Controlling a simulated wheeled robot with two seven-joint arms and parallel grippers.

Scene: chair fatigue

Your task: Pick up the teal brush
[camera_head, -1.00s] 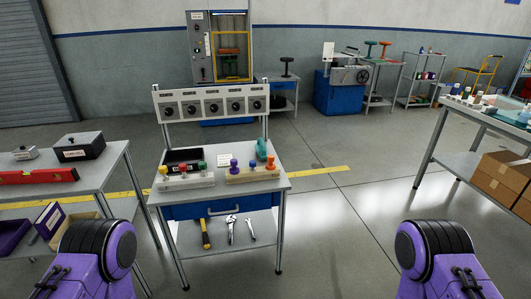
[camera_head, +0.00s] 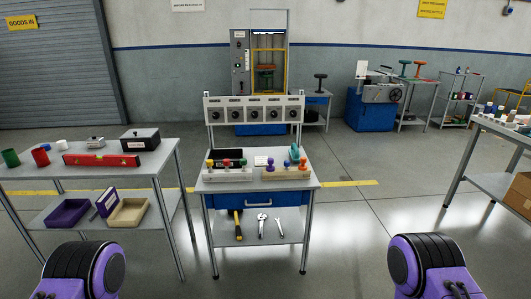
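A small teal object (camera_head: 294,153), which looks like the teal brush, stands at the back right of the middle workbench (camera_head: 212,186). It is behind a light block holding coloured knobs (camera_head: 270,172). Its lower part is partly hidden and its exact shape is too small to tell. Purple and black parts of my two arms show at the bottom left and bottom right, well short of the workbench. Neither gripper is in view.
A second block with coloured knobs (camera_head: 228,174) and a black tray (camera_head: 226,154) share the workbench top. A dial panel (camera_head: 253,110) rises at its back. A left table (camera_head: 150,171) holds a red level (camera_head: 102,160). Open floor lies in front.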

